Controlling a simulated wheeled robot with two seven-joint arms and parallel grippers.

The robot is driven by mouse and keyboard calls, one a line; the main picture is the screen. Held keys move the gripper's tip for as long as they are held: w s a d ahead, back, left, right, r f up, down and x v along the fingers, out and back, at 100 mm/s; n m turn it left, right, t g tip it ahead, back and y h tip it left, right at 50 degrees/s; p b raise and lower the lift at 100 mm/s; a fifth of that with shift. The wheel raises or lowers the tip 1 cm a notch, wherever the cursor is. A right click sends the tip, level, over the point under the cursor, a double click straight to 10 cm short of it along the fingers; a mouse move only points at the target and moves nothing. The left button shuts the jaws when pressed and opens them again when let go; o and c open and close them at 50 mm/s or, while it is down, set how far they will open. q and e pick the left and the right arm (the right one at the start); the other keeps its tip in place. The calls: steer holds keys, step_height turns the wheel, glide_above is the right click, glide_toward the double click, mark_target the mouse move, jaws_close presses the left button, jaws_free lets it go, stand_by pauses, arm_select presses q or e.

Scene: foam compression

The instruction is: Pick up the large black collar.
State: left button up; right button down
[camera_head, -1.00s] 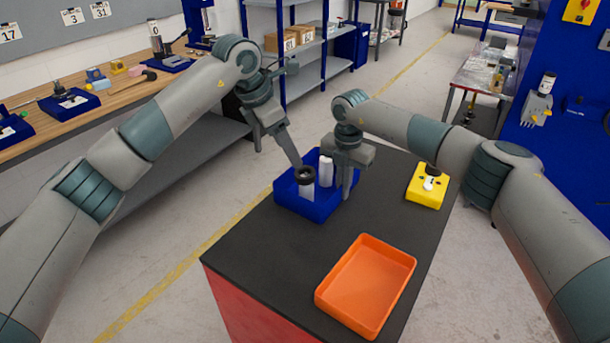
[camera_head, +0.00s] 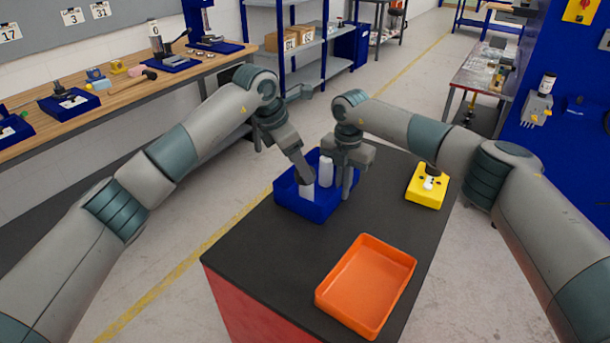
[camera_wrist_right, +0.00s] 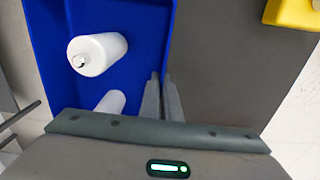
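A blue bin (camera_head: 312,211) on the black-topped table holds two white cylinders, a left one (camera_head: 307,192) and a right one (camera_head: 326,172). No black collar can be made out now; my left gripper (camera_head: 304,179) covers the top of the left cylinder, where a dark ring showed earlier. Its fingers point down there, and their opening cannot be judged. My right gripper (camera_head: 347,190) is at the bin's right wall. In the right wrist view its two fingers (camera_wrist_right: 162,98) are close together, one on each side of the bin wall (camera_wrist_right: 168,50).
An orange tray (camera_head: 366,285) lies at the table's near end. A yellow block (camera_head: 425,193) with a dark-topped piece stands at the right edge. The black tabletop (camera_head: 270,255) between bin and tray is clear. A wooden workbench stands at the left.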

arm_select(q)
steer(key=shift+x, duration=1.15)
steer(key=c, duration=1.2)
steer(key=shift+r, duration=0.2)
step_height(320, 180, up, 10)
steer(key=shift+f, duration=0.15)
